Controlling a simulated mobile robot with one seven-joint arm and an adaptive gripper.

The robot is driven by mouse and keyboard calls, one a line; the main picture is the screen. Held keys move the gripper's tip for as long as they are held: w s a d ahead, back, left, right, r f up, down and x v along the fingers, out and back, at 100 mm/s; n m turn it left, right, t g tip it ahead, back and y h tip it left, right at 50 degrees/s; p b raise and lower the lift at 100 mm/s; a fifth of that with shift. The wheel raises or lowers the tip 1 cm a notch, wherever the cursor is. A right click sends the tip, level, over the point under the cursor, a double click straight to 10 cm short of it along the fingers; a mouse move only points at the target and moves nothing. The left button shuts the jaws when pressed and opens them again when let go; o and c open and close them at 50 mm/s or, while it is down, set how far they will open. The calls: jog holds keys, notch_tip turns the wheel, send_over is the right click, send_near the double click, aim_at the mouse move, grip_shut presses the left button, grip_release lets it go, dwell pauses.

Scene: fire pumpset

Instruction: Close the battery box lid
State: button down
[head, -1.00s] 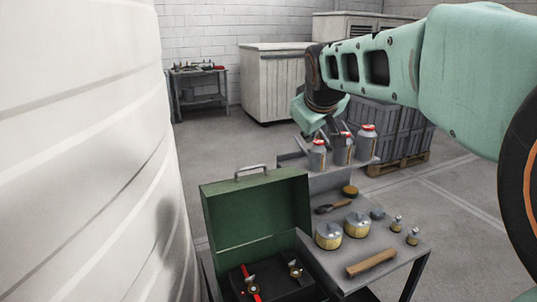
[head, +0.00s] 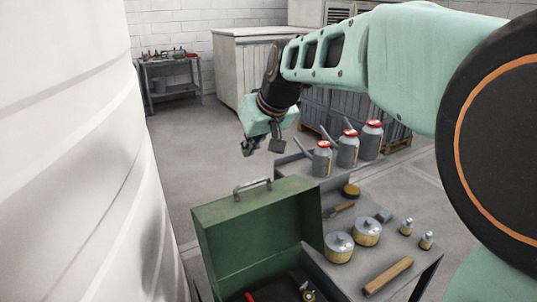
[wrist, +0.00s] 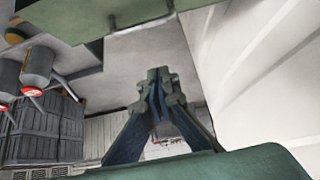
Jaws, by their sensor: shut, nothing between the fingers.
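The green battery box lid (head: 225,235) stands open and upright, with a metal handle (head: 252,187) on its top edge. The box interior (head: 290,288) is dark, holds red and brass fittings, and is cut off by the bottom of the head view. My gripper (head: 262,148) is shut and empty, behind and above the lid, apart from it in the head view. In the wrist view my gripper (wrist: 157,80) has its fingertips together. A green edge that looks like the lid (wrist: 85,15) crosses the top there, with a pale bar that may be the handle.
A grey bench (head: 335,278) right of the box carries yellow-banded tins (head: 353,240), a wooden block (head: 388,276) and a brush. Red-capped bottles (head: 347,150) stand on its raised shelf, close right of my gripper. A large white tank (head: 75,160) fills the left.

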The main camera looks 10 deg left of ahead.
send_over(246, 194)
jog(key=w+a, duration=0.2)
jog(key=w, duration=0.1)
notch_tip(246, 194, down, 8)
jog(key=s+d, duration=0.2)
jog(key=shift+s+f, duration=0.3)
jog(key=shift+s, duration=0.1)
jog(key=shift+s+d+f, duration=0.25)
jog(key=shift+s+d, duration=0.05)
jog(key=shift+f, duration=0.1)
